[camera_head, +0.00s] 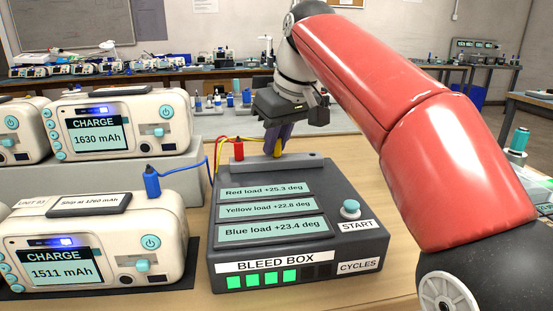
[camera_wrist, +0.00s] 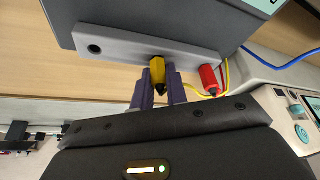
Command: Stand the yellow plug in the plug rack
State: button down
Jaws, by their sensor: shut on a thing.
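The yellow plug (camera_wrist: 157,72) is between the purple fingers of my gripper (camera_wrist: 158,84), which is shut on it. In the head view the plug (camera_head: 277,149) is partly hidden by my gripper (camera_head: 279,142). It is at the light grey plug rack (camera_wrist: 122,46), a bar along the back of the bleed box. The rack also shows in the head view (camera_head: 262,164). The plug's inner end meets the rack in the wrist picture; how deep it sits, I cannot tell. An empty hole (camera_wrist: 94,48) shows in the rack left of the plug.
A red plug (camera_wrist: 208,78) stands at the rack beside the yellow one. A blue plug (camera_head: 152,183) stands on the front monitor (camera_head: 110,251). Yellow and blue cables loop beside the bleed box (camera_head: 296,215). Another monitor (camera_head: 120,125) is behind at left.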

jog(key=shift+f, duration=0.2)
dwell(0.7)
jog(key=c, duration=1.3)
grip_release()
